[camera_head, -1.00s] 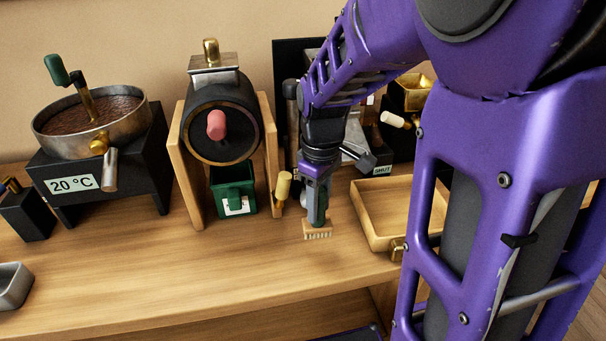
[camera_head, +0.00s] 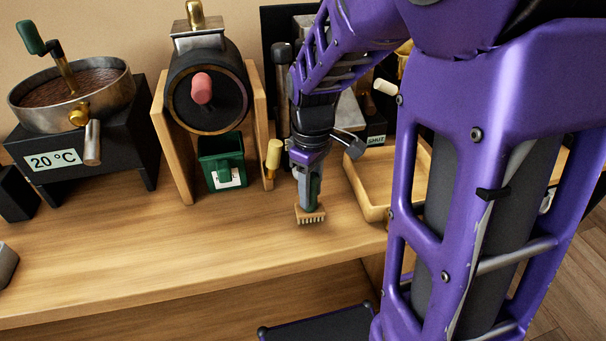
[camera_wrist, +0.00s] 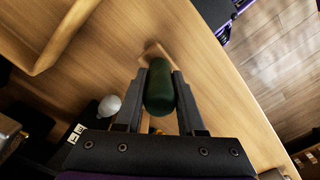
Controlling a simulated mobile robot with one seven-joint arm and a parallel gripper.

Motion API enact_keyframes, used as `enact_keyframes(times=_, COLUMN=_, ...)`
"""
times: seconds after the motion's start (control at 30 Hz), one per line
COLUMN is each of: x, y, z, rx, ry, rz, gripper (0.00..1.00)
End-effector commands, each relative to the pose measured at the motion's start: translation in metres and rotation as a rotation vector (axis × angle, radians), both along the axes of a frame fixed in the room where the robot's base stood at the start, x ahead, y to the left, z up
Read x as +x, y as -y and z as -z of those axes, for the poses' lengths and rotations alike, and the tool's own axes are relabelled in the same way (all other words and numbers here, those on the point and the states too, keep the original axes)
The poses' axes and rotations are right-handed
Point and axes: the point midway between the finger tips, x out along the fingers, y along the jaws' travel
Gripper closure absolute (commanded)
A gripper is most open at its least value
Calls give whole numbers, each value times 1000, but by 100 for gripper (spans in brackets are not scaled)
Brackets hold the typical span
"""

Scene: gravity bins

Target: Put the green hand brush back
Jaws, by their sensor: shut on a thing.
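The green hand brush has a dark green handle (camera_wrist: 159,88) and a wooden head with pale bristles (camera_head: 310,216). My gripper (camera_head: 308,185) points down and is shut on the handle, with a finger on each side of it in the wrist view (camera_wrist: 160,90). The brush hangs upright, bristles down, over the front part of the wooden bench (camera_head: 200,255). I cannot tell whether the bristles touch the bench top. Part of the handle is hidden by the fingers.
A wooden tray (camera_head: 373,212) lies just right of the brush. A black drum on a wooden stand (camera_head: 178,150) with a green bin (camera_head: 223,172) is to the left. A round pan (camera_head: 118,100) stands farther left. The bench front left is mostly clear.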

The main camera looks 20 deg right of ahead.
Motion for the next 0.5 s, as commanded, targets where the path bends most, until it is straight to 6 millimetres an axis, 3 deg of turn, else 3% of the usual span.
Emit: enact_keyframes(times=0.5, x=0, y=0, z=8, rx=0, ry=0, rz=0, gripper=100)
